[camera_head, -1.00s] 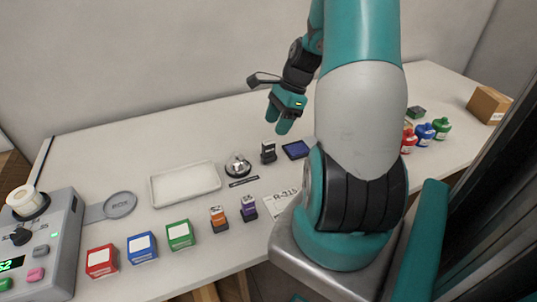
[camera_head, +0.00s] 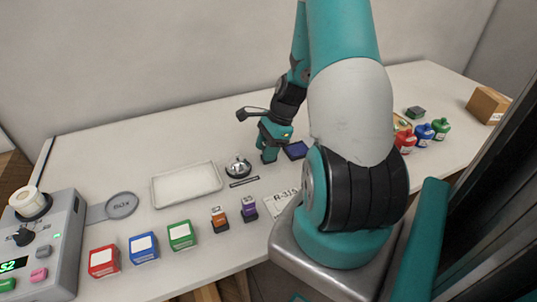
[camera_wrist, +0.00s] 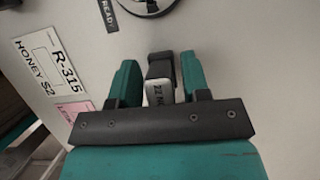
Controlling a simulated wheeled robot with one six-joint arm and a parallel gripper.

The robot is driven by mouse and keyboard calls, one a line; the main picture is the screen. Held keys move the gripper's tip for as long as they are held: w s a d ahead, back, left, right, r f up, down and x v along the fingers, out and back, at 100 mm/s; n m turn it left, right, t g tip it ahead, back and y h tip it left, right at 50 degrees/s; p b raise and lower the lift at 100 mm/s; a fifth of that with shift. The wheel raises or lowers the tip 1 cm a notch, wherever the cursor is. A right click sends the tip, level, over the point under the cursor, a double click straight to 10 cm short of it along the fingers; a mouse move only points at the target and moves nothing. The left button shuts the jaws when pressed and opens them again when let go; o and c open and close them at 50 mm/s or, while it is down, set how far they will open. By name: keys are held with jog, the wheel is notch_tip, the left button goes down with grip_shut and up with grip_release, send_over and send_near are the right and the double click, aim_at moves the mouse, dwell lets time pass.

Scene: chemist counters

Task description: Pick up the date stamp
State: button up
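The date stamp (camera_wrist: 160,68) shows in the wrist view as a black-framed block with a pale, lettered face. It stands between the two teal fingers of my gripper (camera_wrist: 160,82), with narrow gaps visible on both sides. The gripper looks open around it. In the head view my gripper (camera_head: 268,156) is low over the counter, just right of the bell, and hides the stamp. Whether the fingertips touch the counter cannot be told.
A silver bell (camera_head: 238,168) stands close left of my gripper, and a blue ink pad (camera_head: 296,150) lies close right. A white tray (camera_head: 155,192), orange stamp (camera_head: 219,219), purple stamp (camera_head: 249,209) and R-315 card (camera_head: 280,203) are nearby. The counter behind is clear.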

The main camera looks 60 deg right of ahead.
grip_shut()
jog(key=shift+r, duration=0.15)
notch_tip(320, 180, up, 20)
jog(key=shift+p, duration=0.4)
